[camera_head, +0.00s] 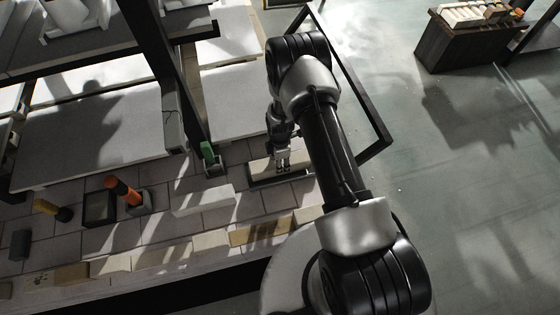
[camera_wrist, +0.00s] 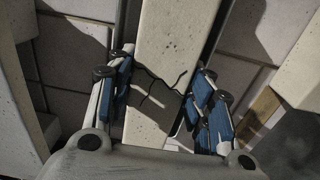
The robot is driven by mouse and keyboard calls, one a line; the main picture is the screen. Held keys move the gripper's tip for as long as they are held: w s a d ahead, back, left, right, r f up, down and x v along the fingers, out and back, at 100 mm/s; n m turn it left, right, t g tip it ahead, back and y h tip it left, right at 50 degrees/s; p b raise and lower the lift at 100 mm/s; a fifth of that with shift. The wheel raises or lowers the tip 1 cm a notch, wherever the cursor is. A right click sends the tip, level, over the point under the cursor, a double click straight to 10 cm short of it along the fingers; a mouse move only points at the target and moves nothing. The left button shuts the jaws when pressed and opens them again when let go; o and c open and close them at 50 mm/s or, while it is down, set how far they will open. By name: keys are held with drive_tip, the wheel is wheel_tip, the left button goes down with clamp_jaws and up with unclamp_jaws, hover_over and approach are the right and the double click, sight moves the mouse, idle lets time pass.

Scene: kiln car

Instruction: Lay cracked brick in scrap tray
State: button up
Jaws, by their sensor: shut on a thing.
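My gripper (camera_head: 283,163) points down over the tiled deck, shut on the pale cracked brick (camera_head: 262,168). In the wrist view, the brick (camera_wrist: 168,55) lies lengthwise between the two blue-padded fingers (camera_wrist: 160,98), and a dark jagged crack runs across it. In the head view a low dark tray-like edge (camera_head: 282,181) runs along the near side of the brick. I cannot tell whether the brick rests inside it or hangs just above it. The fingers hide part of the brick.
A row of bricks (camera_head: 165,256) lines the deck's near edge, with another pale brick (camera_head: 203,199) left of my gripper. A green-topped object (camera_head: 209,155), an orange-handled tool (camera_head: 122,190) and a small dark square tray (camera_head: 99,208) stand further left. A dark post (camera_head: 178,85) rises behind.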

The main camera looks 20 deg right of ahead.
drive_tip(key=shift+f+b, duration=0.55)
drive_tip(key=shift+f, duration=0.05)
idle(0.8)
drive_tip(key=o, duration=1.4)
drive_tip(key=shift+r, duration=0.1)
drive_tip(key=shift+r+p, duration=2.5)
drive_tip(key=shift+r, duration=1.4)
wheel_tip(320, 180, up, 12)
